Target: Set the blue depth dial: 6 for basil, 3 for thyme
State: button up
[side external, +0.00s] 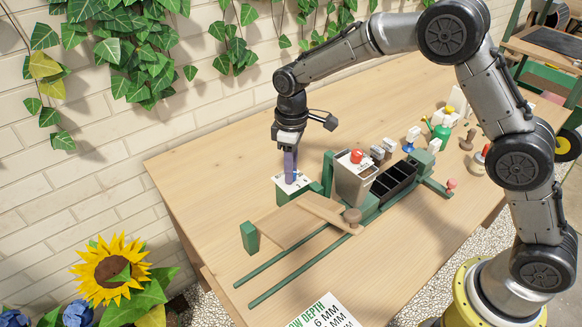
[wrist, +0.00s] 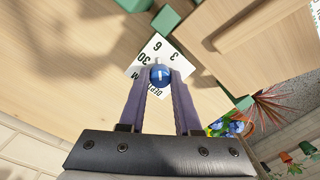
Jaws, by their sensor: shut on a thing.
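The blue depth dial (wrist: 160,76) shows in the wrist view between my two purple fingers. It sits on a white plate (wrist: 172,68) with black figures, among them 6, 3 and 30, and part of the word DEPTH. A small pale mark shows on the dial, but I cannot tell which figure it points to. My gripper (side external: 290,175) points down at this plate (side external: 281,181) in the side external view and is shut on the dial. The fingers hide the dial in that view. A sowing card (side external: 324,312) at the front edge reads "6 MM", its other lines cut off.
A grey hopper (side external: 353,180) with a red knob stands right of my gripper, beside a black tray (side external: 395,183). Green rails (side external: 290,270) and a wooden flap (side external: 290,225) lie in front. Small bottles and tools stand farther right. The table's left part is clear.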

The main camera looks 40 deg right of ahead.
grip_shut()
jog(key=shift+m, duration=0.3)
jog(key=m, duration=0.3)
jog(key=shift+m, duration=0.3)
jog(key=m, duration=0.4)
jog(key=shift+r+m, duration=0.1)
jog(key=shift+m, duration=0.2)
jog(key=o, duration=0.9)
grip_release()
jog(key=shift+o, duration=0.2)
